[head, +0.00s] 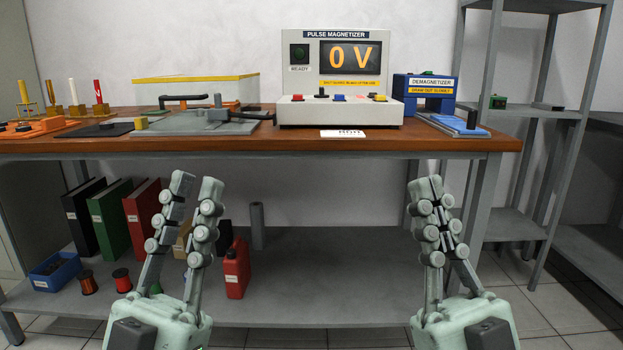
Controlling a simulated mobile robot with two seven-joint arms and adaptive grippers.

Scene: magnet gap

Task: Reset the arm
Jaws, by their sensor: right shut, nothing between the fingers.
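My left gripper (196,190) is in front of the bench at the lower left of the head view. Its two fingers point up and stand apart, with nothing between them. My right gripper (428,188) is at the lower right, also in front of the bench. Its fingers are together and hold nothing. Both grippers are below the level of the bench top and apart from everything on it.
The wooden bench (270,144) carries the pulse magnetizer (297,110) reading 0 V, the blue demagnetizer (425,86), a grey fixture (190,127) and several coloured rods at the left. A lower shelf (330,270) holds binders, spools and a red can (237,270). Metal shelving (517,226) stands right.

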